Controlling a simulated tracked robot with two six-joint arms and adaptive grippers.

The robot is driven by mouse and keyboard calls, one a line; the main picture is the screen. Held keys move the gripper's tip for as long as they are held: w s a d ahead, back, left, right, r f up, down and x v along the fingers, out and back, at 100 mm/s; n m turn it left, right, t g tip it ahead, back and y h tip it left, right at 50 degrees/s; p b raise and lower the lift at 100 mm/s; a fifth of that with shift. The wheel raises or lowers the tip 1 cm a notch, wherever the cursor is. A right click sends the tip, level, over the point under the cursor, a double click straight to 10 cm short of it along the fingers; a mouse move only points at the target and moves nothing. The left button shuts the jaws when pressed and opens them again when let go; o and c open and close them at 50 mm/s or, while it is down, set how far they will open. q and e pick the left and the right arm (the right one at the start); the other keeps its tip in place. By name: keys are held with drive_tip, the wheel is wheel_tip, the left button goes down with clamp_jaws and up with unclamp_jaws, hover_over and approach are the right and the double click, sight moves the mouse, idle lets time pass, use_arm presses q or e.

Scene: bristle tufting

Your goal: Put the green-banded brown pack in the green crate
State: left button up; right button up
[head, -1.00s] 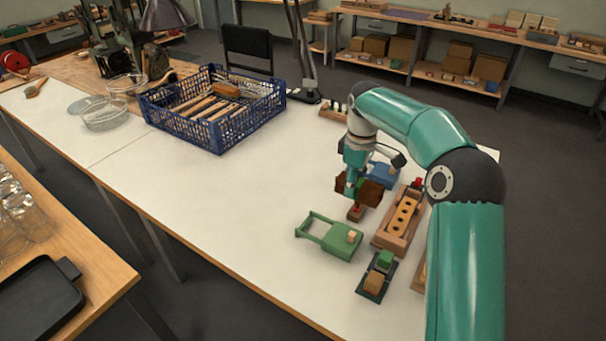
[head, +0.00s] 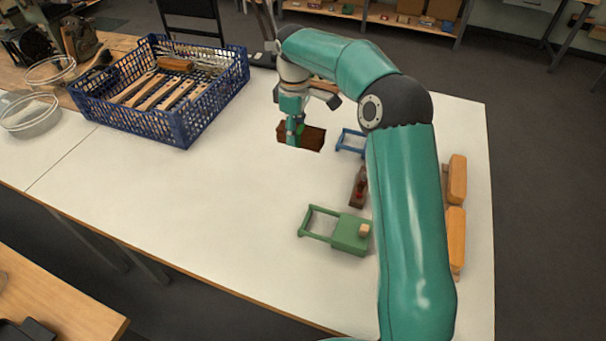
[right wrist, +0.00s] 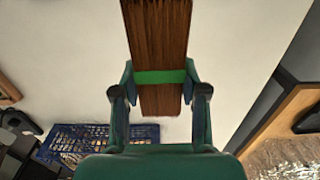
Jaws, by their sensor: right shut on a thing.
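The brown pack (head: 314,139) is a bundle of dark brown bristles with a green band. My right gripper (head: 293,138) is shut on it and holds it above the white table. In the right wrist view the fingers (right wrist: 160,90) press both sides of the pack (right wrist: 158,40) at its green band. I see no clearly green crate. The only crate is a blue slatted one (head: 187,134), at the back left, to the left of the gripper, holding wooden-handled brushes. It also shows in the right wrist view (right wrist: 90,130). My left gripper is not in view.
A green frame-and-block fixture (head: 349,235) stands in front of the gripper. A blue fixture (head: 350,141) and a dark red-topped block (head: 359,187) are right of it. Two orange-brown wooden blocks (head: 457,180) lie beyond my arm. The table between crate and fixtures is clear.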

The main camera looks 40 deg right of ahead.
drive_tip(key=p, duration=0.2)
hover_over(300, 188)
wheel_tip(300, 188, down, 15)
drive_tip(key=shift+r, duration=0.15)
wheel_tip(300, 188, down, 4)
drive_tip(key=shift+r, duration=0.1)
drive_tip(key=shift+f, duration=0.2)
drive_tip(key=shift+f, duration=0.1)
drive_tip(key=o, duration=1.2)
